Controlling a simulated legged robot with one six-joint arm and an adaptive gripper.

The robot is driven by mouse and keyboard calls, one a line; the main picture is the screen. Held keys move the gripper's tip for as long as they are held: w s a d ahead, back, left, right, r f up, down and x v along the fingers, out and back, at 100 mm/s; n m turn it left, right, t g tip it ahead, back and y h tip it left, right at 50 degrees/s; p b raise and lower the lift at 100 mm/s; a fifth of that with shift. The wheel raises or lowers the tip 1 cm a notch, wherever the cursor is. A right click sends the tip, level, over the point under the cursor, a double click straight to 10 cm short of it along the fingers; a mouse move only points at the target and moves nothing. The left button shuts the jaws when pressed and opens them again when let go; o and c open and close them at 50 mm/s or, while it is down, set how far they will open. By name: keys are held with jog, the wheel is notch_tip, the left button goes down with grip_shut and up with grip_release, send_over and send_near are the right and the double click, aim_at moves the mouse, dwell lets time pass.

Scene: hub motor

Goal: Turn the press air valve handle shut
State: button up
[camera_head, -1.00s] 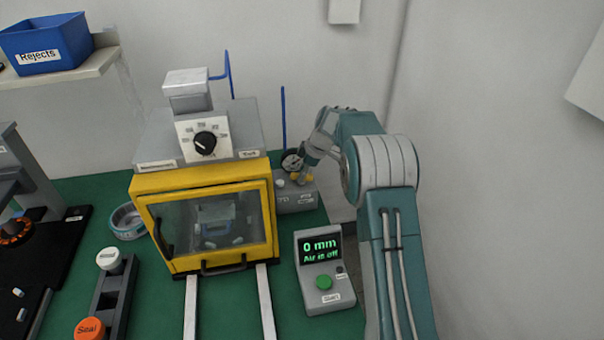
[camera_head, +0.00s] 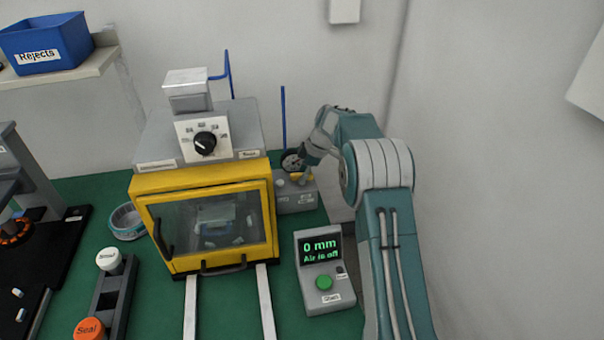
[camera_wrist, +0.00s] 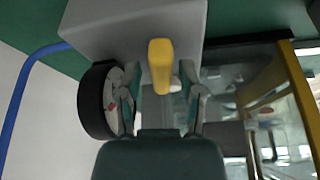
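The yellow valve handle (camera_wrist: 160,66) sticks out from a grey valve block (camera_wrist: 105,25) in the wrist view. In the head view the handle (camera_head: 303,178) is small, at the block (camera_head: 297,198) right of the press, partly hidden by my gripper (camera_head: 306,166). In the wrist view my gripper (camera_wrist: 161,95) is open, with one finger on each side of the handle's near end. Gaps show between the handle and both fingers.
A round gauge (camera_wrist: 100,100) sits close beside my left finger in the wrist view. A blue pipe (camera_head: 283,118) rises behind the block. The yellow-framed press (camera_head: 200,180) stands left of it. The green button (camera_head: 324,282) is in front, near my arm.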

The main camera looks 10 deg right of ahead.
jog(key=shift+r, duration=0.2)
jog(key=v, duration=1.1)
jog(key=shift+d+r, duration=0.2)
jog(key=shift+r, duration=0.15)
jog(key=s+a+r+m+t+h, duration=0.15)
jog(key=s+r+m, duration=0.35)
jog(key=s, duration=0.5)
jog(key=s+a+r+m+t+h, duration=0.1)
jog(key=s+a+r+m, duration=0.2)
jog(key=s+r, duration=0.55)
jog(key=s+f+m+t+h, duration=0.1)
jog(key=s+f+m, duration=0.2)
jog(key=s, duration=0.8)
jog(key=s+f+m+t+h, duration=0.1)
jog(key=s+f+m, duration=0.2)
jog(key=s, duration=0.9)
jog(key=shift+a+m, duration=0.2)
jog(key=shift+m, duration=0.9)
